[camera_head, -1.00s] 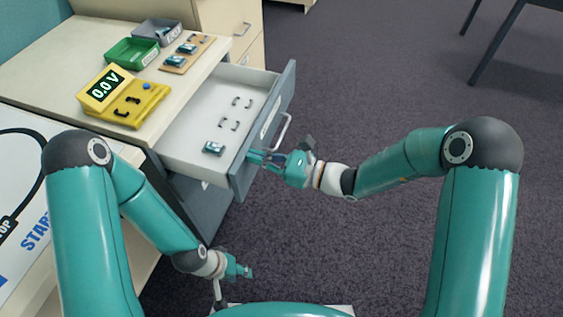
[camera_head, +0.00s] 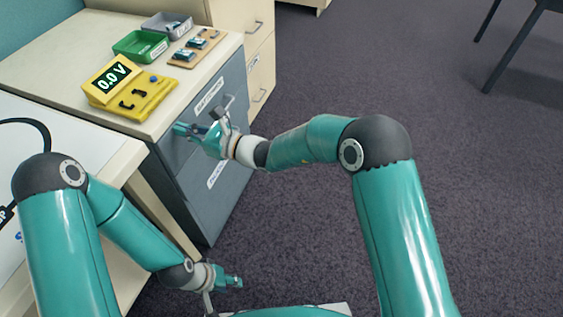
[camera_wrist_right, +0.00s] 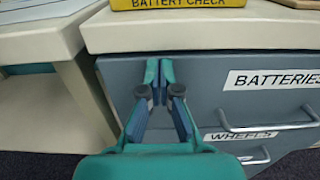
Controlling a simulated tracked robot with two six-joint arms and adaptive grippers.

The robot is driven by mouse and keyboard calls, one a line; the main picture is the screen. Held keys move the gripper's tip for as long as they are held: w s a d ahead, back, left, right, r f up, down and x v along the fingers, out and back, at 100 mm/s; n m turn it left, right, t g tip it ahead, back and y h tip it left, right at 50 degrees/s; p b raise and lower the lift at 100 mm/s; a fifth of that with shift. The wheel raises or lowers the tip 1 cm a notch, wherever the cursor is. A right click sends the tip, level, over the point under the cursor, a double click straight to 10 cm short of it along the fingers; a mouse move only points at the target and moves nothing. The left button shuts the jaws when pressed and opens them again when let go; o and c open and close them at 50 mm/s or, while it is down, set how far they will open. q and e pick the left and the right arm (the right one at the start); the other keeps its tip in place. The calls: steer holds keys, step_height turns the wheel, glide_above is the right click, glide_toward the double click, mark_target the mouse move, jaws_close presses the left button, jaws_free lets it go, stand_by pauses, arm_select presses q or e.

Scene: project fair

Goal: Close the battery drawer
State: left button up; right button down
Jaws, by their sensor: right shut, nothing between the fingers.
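The battery drawer (camera_head: 231,82) shows only its grey front, level with the cabinet face below the top; its inside is hidden. In the right wrist view its front (camera_wrist_right: 210,95) carries a BATTERIES label and a metal handle. My right gripper (camera_head: 180,130) is shut and empty, with its fingertips (camera_wrist_right: 160,75) at the left part of the drawer front; I cannot tell whether they touch it. My left gripper (camera_head: 236,282) hangs low in front of the cabinet, away from the drawer; its fingers are too small to read.
On the cabinet top stand a yellow battery checker (camera_head: 150,97) reading 0.0 V, a green bin (camera_head: 135,47), a grey bin (camera_head: 178,34) and a wooden holder (camera_head: 207,44). The WHEELS drawer (camera_wrist_right: 275,143) is below. A white table (camera_head: 110,152) is at left. Open carpet lies right.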

steer(key=shift+a+r, duration=0.15)
steer(key=shift+a, duration=0.1)
steer(key=shift+r, duration=0.1)
